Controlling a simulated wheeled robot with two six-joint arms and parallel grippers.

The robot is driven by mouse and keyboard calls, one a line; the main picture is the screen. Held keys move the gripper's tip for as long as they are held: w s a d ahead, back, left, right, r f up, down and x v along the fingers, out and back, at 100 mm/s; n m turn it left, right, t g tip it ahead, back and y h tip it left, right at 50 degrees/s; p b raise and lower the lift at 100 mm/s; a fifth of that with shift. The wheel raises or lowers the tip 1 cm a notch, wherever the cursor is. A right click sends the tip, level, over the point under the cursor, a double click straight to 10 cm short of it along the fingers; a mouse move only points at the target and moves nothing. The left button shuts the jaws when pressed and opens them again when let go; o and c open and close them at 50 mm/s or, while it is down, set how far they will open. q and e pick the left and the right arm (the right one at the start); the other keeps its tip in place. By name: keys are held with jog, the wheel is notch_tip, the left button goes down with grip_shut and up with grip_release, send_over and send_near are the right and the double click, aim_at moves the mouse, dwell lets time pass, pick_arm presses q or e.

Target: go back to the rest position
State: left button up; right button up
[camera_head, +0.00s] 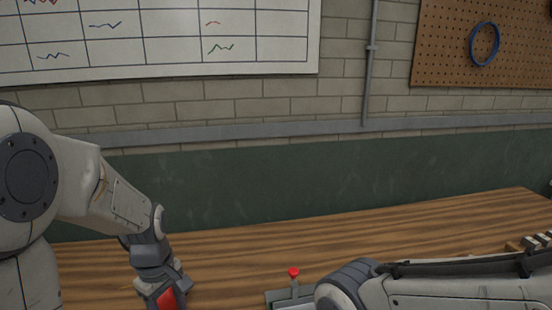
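My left arm comes in from the left and reaches down to the bottom edge. Its end, with a red patch at my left gripper (165,296), is cut off by the frame, so the fingertips do not show. My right arm lies across the lower right corner, low over the wooden table (400,240). My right gripper is out of view.
A grey metal device (277,298) with a red knob (293,272) on a post stands at the bottom, just left of my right arm. Small dark and light blocks (537,241) sit at the right edge. The table's middle is clear. A wall with a whiteboard (180,73) and pegboard (445,45) rises behind.

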pick_arm(q)
jog(key=s+d+r+m, duration=0.2)
jog(key=s+d+m, duration=0.6)
jog(key=d+m, duration=0.1)
jog(key=s+d+r+m, duration=0.2)
jog(key=s+d+m, duration=0.6)
jog(key=m, duration=0.3)
jog(key=shift+s+d+h, duration=0.25)
jog(key=shift+d+h, duration=0.15)
jog(key=shift+d, duration=0.35)
